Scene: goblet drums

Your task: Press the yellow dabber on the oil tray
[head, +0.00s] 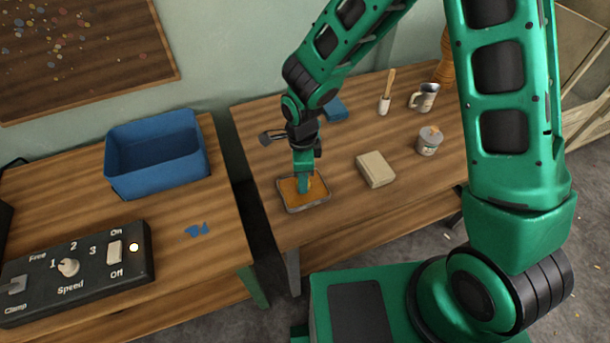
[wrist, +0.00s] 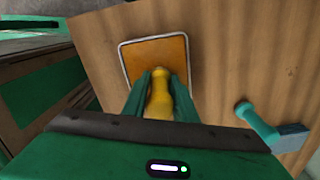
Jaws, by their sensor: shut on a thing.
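The oil tray (head: 318,202) is a shallow grey-rimmed tray with an orange-brown inside, on the right-hand wooden table. It also shows in the wrist view (wrist: 183,45). The yellow dabber (wrist: 159,97) is between my gripper's fingers, its far end over the tray's near part. In the head view my fingers mostly hide the dabber. My gripper (head: 304,187) points down into the tray area and is shut on the dabber. In the wrist view the fingers (wrist: 160,85) flank it. Whether the dabber touches the tray's inside I cannot tell.
A cream block (head: 375,169), a lidded tin (head: 429,141), a metal mug (head: 424,97) and a wooden-handled brush (head: 386,92) stand right of the tray. A blue item (head: 336,109) lies behind. A blue bin (head: 157,153) and switch box (head: 75,265) occupy the left table.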

